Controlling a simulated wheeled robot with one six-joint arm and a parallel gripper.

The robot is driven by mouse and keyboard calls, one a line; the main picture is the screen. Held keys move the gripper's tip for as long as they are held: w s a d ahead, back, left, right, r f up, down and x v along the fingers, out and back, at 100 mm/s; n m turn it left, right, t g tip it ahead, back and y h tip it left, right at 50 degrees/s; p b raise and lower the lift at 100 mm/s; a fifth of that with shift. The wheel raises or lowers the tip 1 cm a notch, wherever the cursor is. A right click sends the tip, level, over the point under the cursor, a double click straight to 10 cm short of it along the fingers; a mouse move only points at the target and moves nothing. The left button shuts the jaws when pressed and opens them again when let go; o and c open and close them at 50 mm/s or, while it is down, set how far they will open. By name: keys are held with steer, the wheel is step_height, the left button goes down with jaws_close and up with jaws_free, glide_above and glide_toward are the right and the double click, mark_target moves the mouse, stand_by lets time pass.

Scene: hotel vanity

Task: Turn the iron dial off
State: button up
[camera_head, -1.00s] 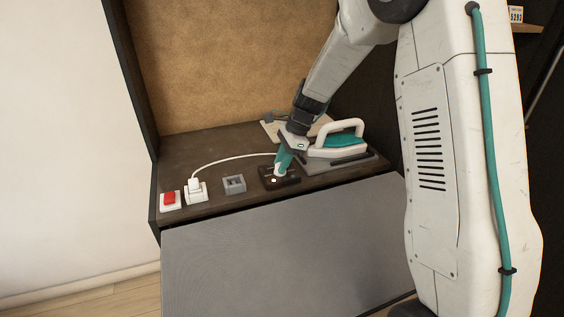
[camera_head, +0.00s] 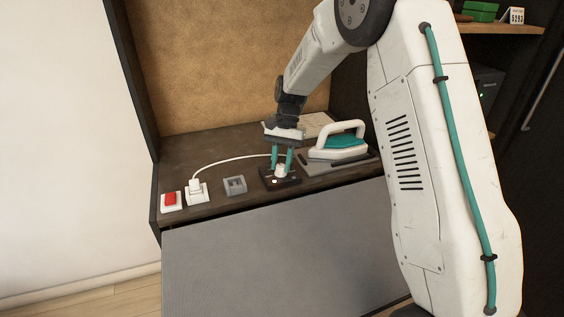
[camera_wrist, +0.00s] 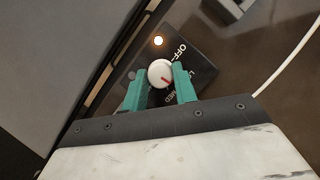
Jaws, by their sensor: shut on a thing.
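The pointer is directed toward the lower right, away from the OFF mark. A small indicator light (camera_wrist: 158,41) on the panel glows. In the head view the dial (camera_head: 281,170) sits on the counter in front of the iron (camera_head: 338,141), which is white and teal. My gripper (camera_wrist: 160,84) points down with its teal fingers on either side of the knob, shut on it. It also shows in the head view (camera_head: 281,163).
A grey switch block (camera_head: 235,185), a white socket with a plug (camera_head: 195,190) and a red switch (camera_head: 170,199) stand in a row to the left. A white cord (camera_head: 232,158) arcs behind the grey block. The iron's dark stand is close on the right.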

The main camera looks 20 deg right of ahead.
steer(key=n, duration=0.2)
steer(key=n+h, duration=0.1)
steer(key=n, duration=0.1)
steer(key=shift+w+a+n+g+h, duration=0.1)
steer(key=shift+a+n+g+h, duration=0.05)
steer(key=shift+n+g+h, duration=0.2)
steer(key=n+h, duration=0.1)
steer(key=n, duration=0.2)
steer(key=shift+a+n, duration=0.1)
steer(key=shift+n, duration=0.25)
steer(key=n+h, duration=0.2)
steer(key=n, duration=0.2)
steer(key=shift+a, duration=0.1)
steer(key=shift+n+t+h, duration=0.55)
steer(key=shift+n, duration=1.55)
steer(key=o, duration=1)
